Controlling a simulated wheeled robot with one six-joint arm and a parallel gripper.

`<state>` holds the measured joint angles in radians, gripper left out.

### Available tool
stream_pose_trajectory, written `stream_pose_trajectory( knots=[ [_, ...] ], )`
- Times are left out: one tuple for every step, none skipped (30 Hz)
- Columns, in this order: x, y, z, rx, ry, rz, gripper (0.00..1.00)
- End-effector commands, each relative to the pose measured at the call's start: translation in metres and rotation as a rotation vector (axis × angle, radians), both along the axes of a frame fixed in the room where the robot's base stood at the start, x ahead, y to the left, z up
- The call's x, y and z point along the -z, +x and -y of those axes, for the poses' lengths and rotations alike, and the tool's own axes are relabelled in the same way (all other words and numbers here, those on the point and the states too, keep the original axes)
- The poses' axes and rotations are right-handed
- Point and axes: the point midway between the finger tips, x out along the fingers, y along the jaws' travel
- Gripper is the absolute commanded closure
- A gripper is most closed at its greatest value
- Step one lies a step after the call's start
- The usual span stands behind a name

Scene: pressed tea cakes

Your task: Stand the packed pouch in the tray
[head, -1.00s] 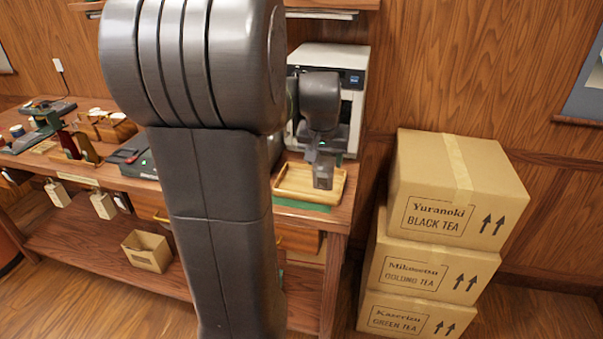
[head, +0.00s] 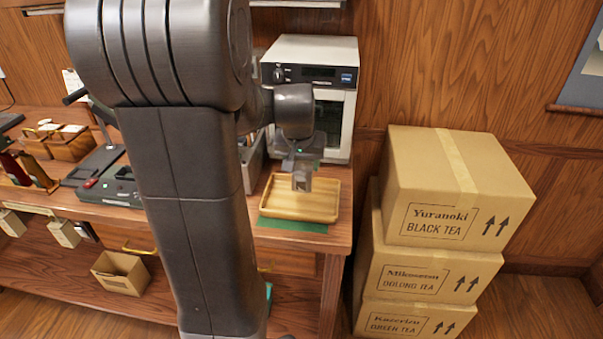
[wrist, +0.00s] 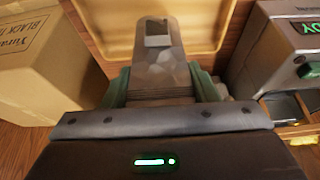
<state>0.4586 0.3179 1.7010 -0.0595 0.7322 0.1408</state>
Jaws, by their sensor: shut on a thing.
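My gripper (head: 302,163) is shut on the packed pouch (head: 301,182), a silvery-grey bag hanging below it over the wooden tray (head: 330,205). In the wrist view the pouch (wrist: 160,55) shows a pale label and is pinched between the green fingers of my gripper (wrist: 163,88). The tray (wrist: 100,20) lies beyond the pouch there. I cannot tell whether the pouch's bottom touches the tray floor. The tray looks otherwise empty where it shows.
A green mat (head: 292,226) lies under the tray near the bench's right end. A white oven-like machine (head: 345,110) stands behind it. Stacked cartons (head: 440,215) stand right of the bench. A device with a lit green display (wrist: 303,28) is at right in the wrist view.

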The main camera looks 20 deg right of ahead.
Motion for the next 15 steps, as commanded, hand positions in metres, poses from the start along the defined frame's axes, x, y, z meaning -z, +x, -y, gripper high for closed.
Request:
stream_pose_trajectory(
  knots=[
    [0.009, -0.001, -0.001, 0.0, 0.002, -0.003, 0.83],
    [0.014, -0.001, -0.001, 0.0, 0.003, -0.004, 0.83],
    [0.02, -0.001, 0.0, 0.0, 0.003, -0.004, 0.83],
    [0.024, -0.001, 0.0, 0.0, 0.003, -0.004, 0.83],
    [0.027, -0.001, 0.0, 0.0, 0.002, -0.003, 0.83],
    [0.03, -0.001, 0.0, 0.0, 0.001, -0.002, 0.83],
    [0.031, -0.001, 0.0, 0.0, 0.001, -0.002, 0.83],
    [0.032, -0.001, 0.0, 0.0, 0.001, -0.002, 0.83],
    [0.032, 0.0, 0.0, 0.0, 0.001, -0.001, 0.83],
    [0.032, 0.0, 0.0, 0.0, 0.001, -0.001, 0.83],
    [0.032, 0.0, 0.0, 0.0, 0.001, -0.001, 0.83],
    [0.032, 0.0, 0.0, 0.0, 0.001, -0.001, 0.83],
    [0.032, 0.0, 0.0, 0.0, 0.001, -0.001, 0.83],
    [0.032, 0.0, 0.0, 0.0, 0.001, -0.001, 0.83],
    [0.032, 0.0, 0.0, 0.0, 0.001, -0.001, 0.83]
  ],
)
